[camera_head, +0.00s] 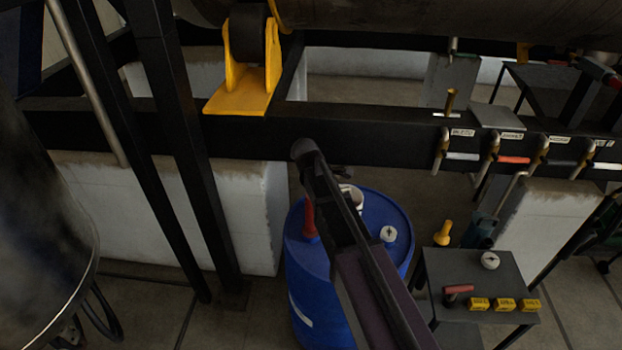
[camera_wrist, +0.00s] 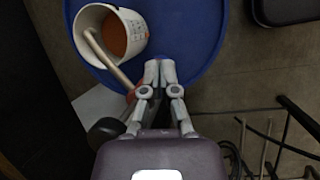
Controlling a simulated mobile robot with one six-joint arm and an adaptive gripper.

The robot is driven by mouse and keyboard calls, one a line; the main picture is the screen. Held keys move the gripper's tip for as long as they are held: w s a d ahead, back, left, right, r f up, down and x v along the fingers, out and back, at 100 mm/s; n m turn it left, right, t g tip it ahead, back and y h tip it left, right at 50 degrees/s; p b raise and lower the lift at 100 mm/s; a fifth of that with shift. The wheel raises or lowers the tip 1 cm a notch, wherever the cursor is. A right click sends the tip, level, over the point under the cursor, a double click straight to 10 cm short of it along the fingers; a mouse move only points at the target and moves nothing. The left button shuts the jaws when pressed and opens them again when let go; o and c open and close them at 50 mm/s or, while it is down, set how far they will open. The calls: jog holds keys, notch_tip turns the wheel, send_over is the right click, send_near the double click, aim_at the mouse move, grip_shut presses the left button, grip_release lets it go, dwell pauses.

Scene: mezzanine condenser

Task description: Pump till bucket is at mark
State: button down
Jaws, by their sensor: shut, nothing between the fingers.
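A blue drum (camera_head: 400,215) stands on the floor at the middle, partly hidden behind my arm. Its blue top (camera_wrist: 205,35) fills the upper wrist view. A white bucket (camera_wrist: 137,22) with orange liquid inside stands on it; its rim also shows in the head view (camera_head: 352,192). Small dark marks show on its wall, but I cannot read the level against them. A metal pump spout (camera_wrist: 107,58) reaches into the bucket. The red pump body (camera_head: 309,222) rises from the drum's left side. My gripper (camera_wrist: 159,66) is shut and empty, just beside the bucket's lower right.
A small dark table (camera_head: 455,262) at right bears a white gauge (camera_head: 490,260), a red-handled item (camera_head: 457,291) and several yellow blocks (camera_head: 504,304). A black beam (camera_head: 370,135) with labelled valves runs behind. A yellow bracket (camera_head: 240,95) sits above. A large dark vessel stands at left.

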jog(key=s+d+f+m+g+y+b, duration=0.1)
jog(key=s+d+f+m+y+b, duration=0.2)
jog(key=s+d+f+m+b, duration=0.5)
jog(key=shift+s+d+f+m+y, duration=0.3)
jog(key=shift+s+d+f+m, duration=0.8)
jog(key=shift+s+d+m, duration=1)
jog(key=shift+s+d+n, duration=0.2)
jog(key=shift+s+n, duration=0.2)
jog(key=shift+s, duration=0.05)
jog(key=s+d+f+m+y+b, duration=0.1)
jog(key=s+d+f+m+b, duration=0.1)
jog(key=s+f+m+b, duration=0.1)
jog(key=shift+s+d+m, duration=0.3)
jog(key=shift+s+m, duration=0.1)
jog(key=shift+s, duration=0.4)
dwell(0.5)
